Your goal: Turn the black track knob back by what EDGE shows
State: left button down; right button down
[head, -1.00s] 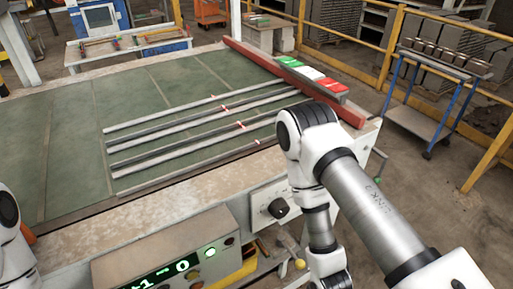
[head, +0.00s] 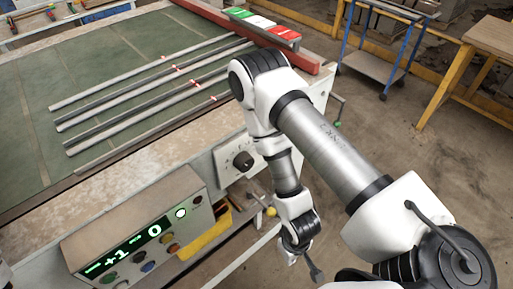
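The black track knob (head: 243,161) sits on a pale plate on the front side of the machine table, just left of my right forearm. The control box (head: 140,232) in front of the table has a dark display (head: 135,244) with green characters that read "+1" and "0". Its small label is too small to read, so I cannot tell which figure is EDGE. My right arm bends down beside the knob, apart from it. Its wrist end (head: 305,250) hangs low to the right of the knob; the fingers are not clear. My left gripper is out of view.
Several metal rails (head: 150,95) lie on the green table top (head: 95,60). A bar with green, white and red blocks (head: 262,22) lies by a red beam (head: 215,14). A blue-legged cart (head: 390,50) stands behind.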

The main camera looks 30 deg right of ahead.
aim_at(243, 161)
jog(key=z, duration=0.15)
jog(key=k+j+u, duration=0.15)
jog(key=k+u, duration=0.3)
jog(key=l+z, duration=0.1)
jog(key=z, duration=0.25)
jog(key=i+z, duration=0.1)
jog(key=z, duration=0.25)
jog(key=l+z, duration=0.15)
jog(key=z, duration=0.15)
jog(key=i+l, duration=0.1)
jog(key=l, duration=0.45)
jog(key=i+l, duration=0.1)
jog(key=l, duration=0.4)
jog(key=l+z, duration=0.1)
jog(key=l, duration=0.45)
jog(key=i, duration=0.1)
